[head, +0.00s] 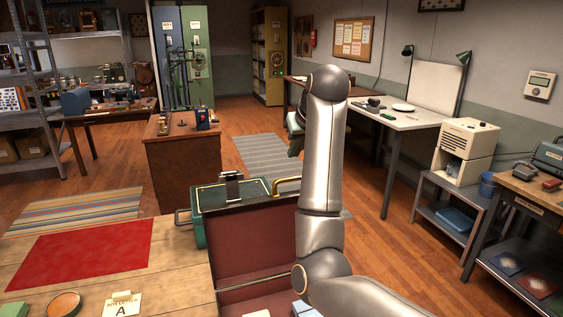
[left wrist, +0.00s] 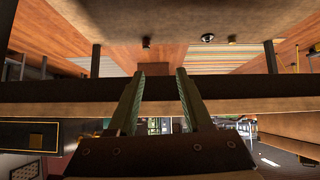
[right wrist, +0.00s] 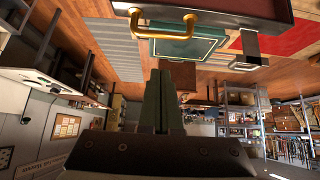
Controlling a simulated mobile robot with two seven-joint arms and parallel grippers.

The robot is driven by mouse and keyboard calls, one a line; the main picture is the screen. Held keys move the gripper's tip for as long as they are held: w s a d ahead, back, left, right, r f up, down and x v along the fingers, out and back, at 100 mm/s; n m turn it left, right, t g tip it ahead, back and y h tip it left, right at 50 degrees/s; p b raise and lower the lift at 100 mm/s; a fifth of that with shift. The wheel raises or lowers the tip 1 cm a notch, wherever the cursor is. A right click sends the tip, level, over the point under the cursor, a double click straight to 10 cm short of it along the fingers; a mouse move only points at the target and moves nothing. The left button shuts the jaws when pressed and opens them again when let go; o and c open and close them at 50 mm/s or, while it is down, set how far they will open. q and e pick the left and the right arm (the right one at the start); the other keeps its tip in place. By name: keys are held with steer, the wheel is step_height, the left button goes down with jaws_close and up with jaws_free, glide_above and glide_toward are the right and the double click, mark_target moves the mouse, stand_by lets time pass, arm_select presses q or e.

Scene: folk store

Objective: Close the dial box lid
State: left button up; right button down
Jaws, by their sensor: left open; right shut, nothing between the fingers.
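An open case with a maroon lining stands on the front table; its raised lid (head: 252,240) is upright. No label shows, so I cannot tell for certain that it is the dial box. In the right wrist view the lid (right wrist: 222,10) runs along the top, with a brass handle (right wrist: 165,28) and a metal latch (right wrist: 250,48). My left gripper (left wrist: 158,80) is open and empty, outside the head view.
A green case (head: 197,225) with a gold line is behind the lid. A red mat (head: 85,252), a round tin (head: 64,304) and a card marked A (head: 122,305) lie on the wooden table (head: 175,268). A brown cabinet (head: 183,170) stands beyond. A side shelf (head: 455,190) is at right.

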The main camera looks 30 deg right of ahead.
steer(key=shift+w+d+f+p, duration=0.1)
steer(key=shift+w+f+p, duration=0.35)
steer(key=shift+f, duration=0.7)
steer(key=shift+w+d+f+p, duration=0.1)
steer(key=shift+w+f+p, duration=0.3)
steer(key=shift+f, duration=0.75)
steer(key=shift+w+d+f+p, duration=0.1)
steer(key=shift+w+f+p, duration=0.35)
steer(key=shift+f, duration=0.7)
